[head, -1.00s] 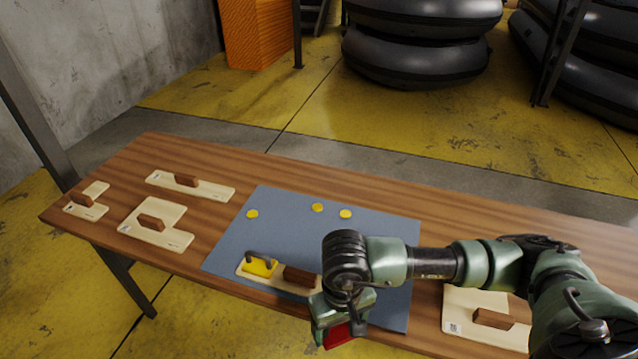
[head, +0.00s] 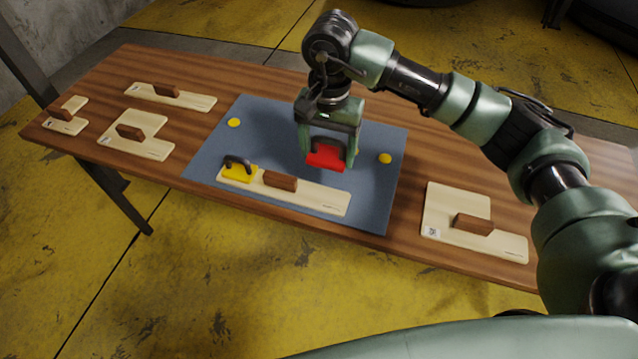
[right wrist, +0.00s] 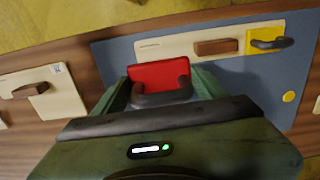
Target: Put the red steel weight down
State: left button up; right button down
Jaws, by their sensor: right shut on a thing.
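The red steel weight (head: 326,156) has a dark handle and hangs in my right gripper (head: 328,146), which is shut on that handle. It is over the blue-grey mat (head: 371,198), behind the long pale board (head: 322,198); I cannot tell its exact height. In the right wrist view the red weight (right wrist: 158,74) shows between the fingers of my right gripper (right wrist: 160,98). A yellow weight (head: 239,172) with a dark handle sits on the left end of the long board, beside a brown block handle (head: 280,181). My left gripper is not in view.
Yellow discs lie on the mat at its left (head: 234,122) and right (head: 385,158). Pale boards with brown handles lie on the wooden table at the left (head: 135,134), back left (head: 170,97), far left (head: 67,116) and right (head: 475,223). The mat's right front part is bare.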

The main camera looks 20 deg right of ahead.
jog(key=p, duration=0.2)
send_over(326, 198)
notch_tip(326, 198, down, 9)
notch_tip(326, 198, down, 4)
jog(key=shift+a+r, duration=0.1)
jog(key=shift+r, duration=0.1)
jog(key=shift+f, duration=0.35)
jog(key=shift+f, duration=0.2)
jog(key=shift+c, duration=0.7)
grip_release()
jog(key=shift+r, duration=0.1)
